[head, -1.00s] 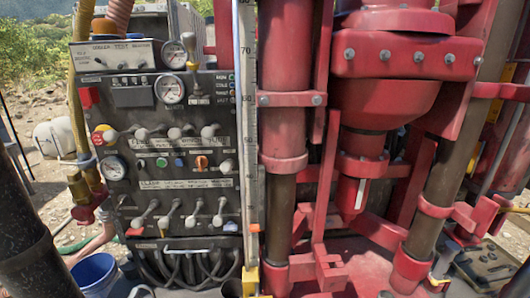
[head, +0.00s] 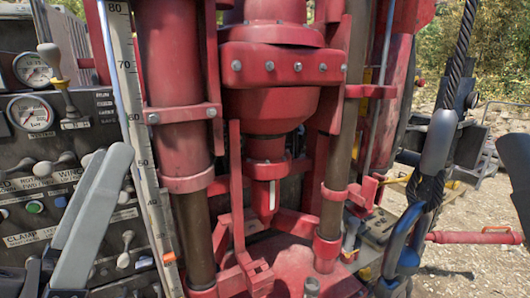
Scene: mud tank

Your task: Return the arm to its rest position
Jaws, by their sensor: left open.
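My left gripper (head: 106,155) reaches up into the lower left of the head view. Its two long pale grey fingers stand apart, with nothing visible between them. It is in front of the control panel (head: 18,180) and hides part of its levers and labels. The fingertips are left of the white measuring scale (head: 128,85). I cannot tell the exact gap to the panel. The rest of my left arm is mostly out of view.
The red drill rig (head: 270,85) fills the middle, with thick upright columns. A twisted steel rope (head: 461,45) and blue hook-like hardware (head: 400,255) hang at the right. A red bar (head: 475,237) juts out there.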

